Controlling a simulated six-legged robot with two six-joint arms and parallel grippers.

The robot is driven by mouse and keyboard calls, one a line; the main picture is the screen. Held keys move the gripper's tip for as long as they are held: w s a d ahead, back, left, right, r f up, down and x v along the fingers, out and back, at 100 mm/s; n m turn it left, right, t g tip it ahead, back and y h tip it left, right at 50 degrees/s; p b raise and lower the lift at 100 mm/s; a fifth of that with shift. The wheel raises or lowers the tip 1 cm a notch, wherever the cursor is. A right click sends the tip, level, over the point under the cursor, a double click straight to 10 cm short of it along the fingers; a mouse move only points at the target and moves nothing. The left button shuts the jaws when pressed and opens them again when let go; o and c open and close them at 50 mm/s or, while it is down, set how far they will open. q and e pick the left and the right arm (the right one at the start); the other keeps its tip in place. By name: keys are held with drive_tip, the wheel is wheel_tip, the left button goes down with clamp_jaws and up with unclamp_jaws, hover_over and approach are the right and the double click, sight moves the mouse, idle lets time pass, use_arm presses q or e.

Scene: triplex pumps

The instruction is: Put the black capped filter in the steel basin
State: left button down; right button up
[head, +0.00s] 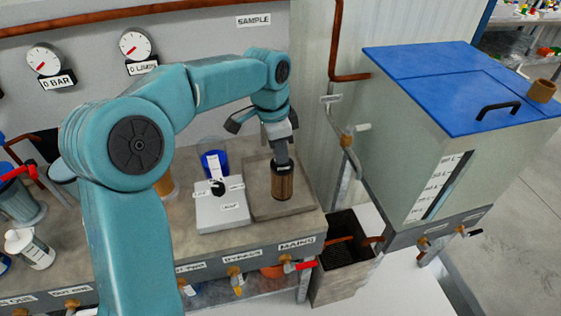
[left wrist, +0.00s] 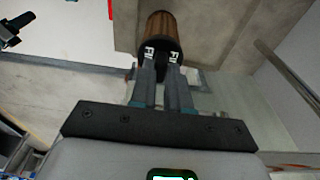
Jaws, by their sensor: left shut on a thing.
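The black capped filter (head: 283,184) is a brown ribbed cylinder with a dark cap, upright in the head view. My left gripper (head: 282,164) comes down on it from above and is shut on its cap. In the left wrist view the two fingers (left wrist: 162,57) close on the dark cap, and the brown body of the filter (left wrist: 158,27) shows beyond. The filter is over the shallow square grey-brown basin (head: 300,203) on the bench; I cannot tell whether its bottom touches the floor of it. My right gripper is not in view.
A white labelled box (head: 222,214) stands just left of the basin, with a blue item in a clear jar (head: 213,163) behind it. A dark open bin (head: 344,258) stands below the bench's right end. A large blue-lidded tank (head: 440,85) is at right.

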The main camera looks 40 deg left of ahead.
sight(282, 175)
use_arm(q)
wheel_tip(282, 175, down, 3)
drive_tip(key=shift+s+d+r, duration=0.1)
drive_tip(key=shift+s+d, duration=0.05)
drive_tip(key=shift+w+f, duration=0.2)
drive_tip(key=shift+f, duration=0.25)
drive_tip(key=shift+s, duration=0.1)
drive_tip(key=c, duration=1.1)
unclamp_jaws()
drive_tip(key=shift+f, duration=0.15)
